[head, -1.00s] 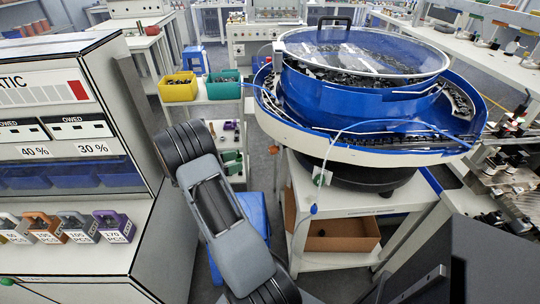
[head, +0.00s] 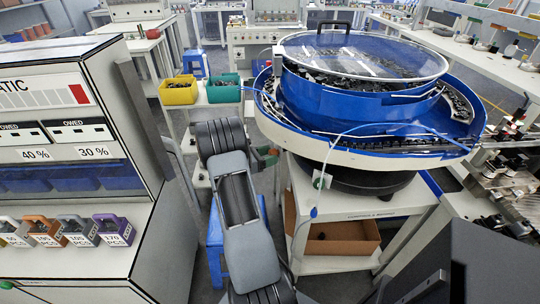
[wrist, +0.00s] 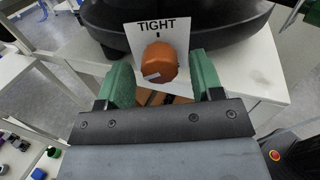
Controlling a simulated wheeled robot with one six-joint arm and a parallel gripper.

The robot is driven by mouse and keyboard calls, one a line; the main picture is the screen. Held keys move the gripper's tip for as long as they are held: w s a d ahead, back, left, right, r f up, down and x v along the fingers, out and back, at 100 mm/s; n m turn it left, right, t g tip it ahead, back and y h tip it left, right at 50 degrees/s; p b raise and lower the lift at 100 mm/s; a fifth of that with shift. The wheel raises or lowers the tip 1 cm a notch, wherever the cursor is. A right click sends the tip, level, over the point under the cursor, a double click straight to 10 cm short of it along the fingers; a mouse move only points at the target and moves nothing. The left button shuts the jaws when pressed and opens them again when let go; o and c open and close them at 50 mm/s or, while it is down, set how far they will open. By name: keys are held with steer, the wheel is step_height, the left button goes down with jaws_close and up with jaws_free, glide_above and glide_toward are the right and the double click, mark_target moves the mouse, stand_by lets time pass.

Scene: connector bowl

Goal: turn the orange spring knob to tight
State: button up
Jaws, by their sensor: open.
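The orange spring knob (wrist: 160,60) sits on a white plate (wrist: 143,40) labelled TIGHT, with a short black tick below the word. A pale pointer mark on the knob faces lower left, away from the tick. My gripper (wrist: 161,65) is open, with one green finger on each side of the knob in the wrist view. The fingers appear apart from the knob; the depth between them is unclear. In the head view a small part of the orange knob (head: 273,151) shows beside my arm, at the left of the bowl's base, and most of my gripper is hidden.
The blue feeder bowl (head: 340,110) with a clear lid stands above the knob on a white stand (head: 375,228). A white cabinet (head: 150,250) is on the left. A red button (wrist: 275,155) shows at lower right.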

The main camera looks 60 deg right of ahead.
steer(key=shift+s+d, duration=0.2)
steer(key=shift+d, duration=0.15)
steer(key=c, duration=0.9)
